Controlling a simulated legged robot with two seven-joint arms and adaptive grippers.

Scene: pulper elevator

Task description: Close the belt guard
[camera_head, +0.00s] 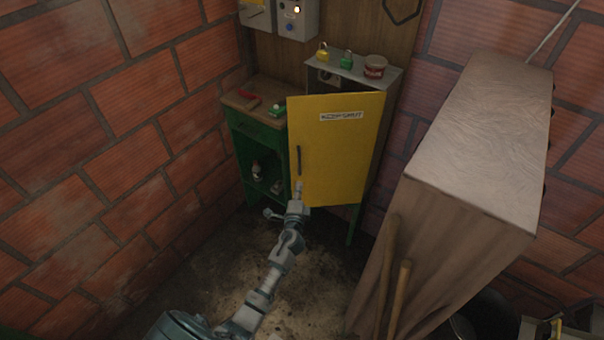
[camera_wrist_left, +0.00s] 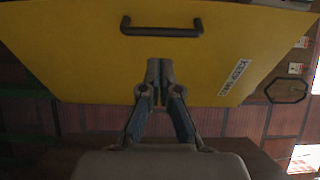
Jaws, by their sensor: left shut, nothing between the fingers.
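The belt guard is a yellow door (camera_head: 340,150) with a dark vertical handle and a white "KEEP SHUT" label (camera_head: 341,116). It stands partly open, swung out from its cabinet. My left gripper (camera_head: 298,187) is at the door's lower left, just below the handle (camera_head: 299,160). In the left wrist view the yellow door (camera_wrist_left: 90,60) fills the upper part, with its handle (camera_wrist_left: 161,30) beyond the fingertips. The left gripper (camera_wrist_left: 154,66) is shut and empty there, in front of the door; I cannot tell whether it touches. My right gripper is not in view.
A green cabinet (camera_head: 257,134) with small items stands left of the door. Padlocks and a red tin (camera_head: 375,66) sit on the shelf above. A large box-like block (camera_head: 478,140) with wooden handles (camera_head: 398,296) stands at right. Bare floor (camera_head: 310,290) lies in front.

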